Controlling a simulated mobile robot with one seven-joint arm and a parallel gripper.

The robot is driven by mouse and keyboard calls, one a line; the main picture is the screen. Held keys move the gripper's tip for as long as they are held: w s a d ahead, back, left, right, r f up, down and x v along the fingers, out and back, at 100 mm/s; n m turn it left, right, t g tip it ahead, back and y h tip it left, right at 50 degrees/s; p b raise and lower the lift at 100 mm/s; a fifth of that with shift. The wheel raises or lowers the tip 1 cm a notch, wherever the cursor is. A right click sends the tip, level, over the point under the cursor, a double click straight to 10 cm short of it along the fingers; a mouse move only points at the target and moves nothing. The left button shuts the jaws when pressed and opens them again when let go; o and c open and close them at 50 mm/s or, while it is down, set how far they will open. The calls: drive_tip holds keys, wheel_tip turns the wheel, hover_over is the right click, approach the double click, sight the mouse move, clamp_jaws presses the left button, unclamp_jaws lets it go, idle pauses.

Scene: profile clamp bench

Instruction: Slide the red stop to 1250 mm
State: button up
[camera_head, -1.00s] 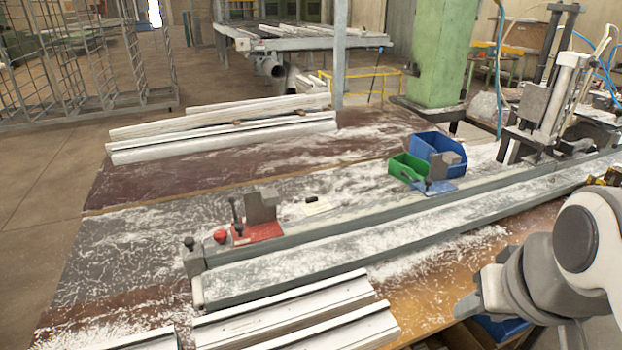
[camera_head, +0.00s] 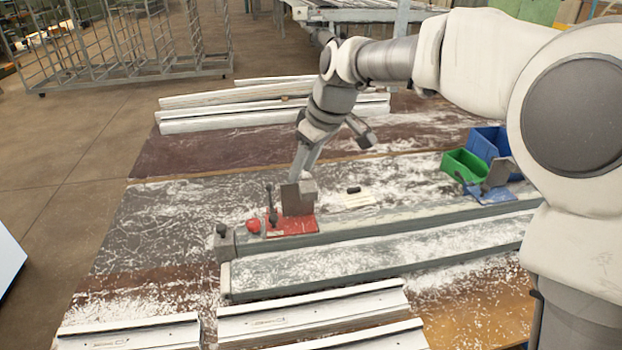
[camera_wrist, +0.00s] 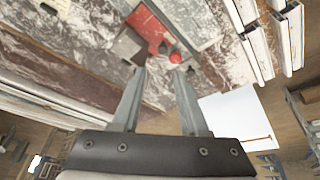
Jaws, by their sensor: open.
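The red stop (camera_head: 290,227) sits on the grey rail near its left end, with an upright grey block, a dark lever and a red knob (camera_head: 253,226) at its left side. My gripper (camera_head: 301,176) reaches down just behind and above the grey block. In the wrist view, the open fingers (camera_wrist: 159,74) are empty, with the red stop (camera_wrist: 150,24) and its knob (camera_wrist: 175,58) beyond the tips. I cannot tell whether a finger touches the block. No scale marks are readable on the rail (camera_head: 370,231).
A blue-based stop (camera_head: 497,194) stands farther right on the rail, beside green (camera_head: 463,165) and blue (camera_head: 487,142) bins. A pale label and small black piece (camera_head: 353,190) lie behind the rail. White profiles (camera_head: 310,309) lie in front; more lie at the back.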

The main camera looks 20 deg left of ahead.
drive_tip(key=a, duration=0.2)
approach(274, 216)
drive_tip(key=shift+n, duration=0.3)
drive_tip(key=x, duration=0.8)
drive_tip(key=shift+f, duration=0.25)
clamp_jaws()
idle(0.8)
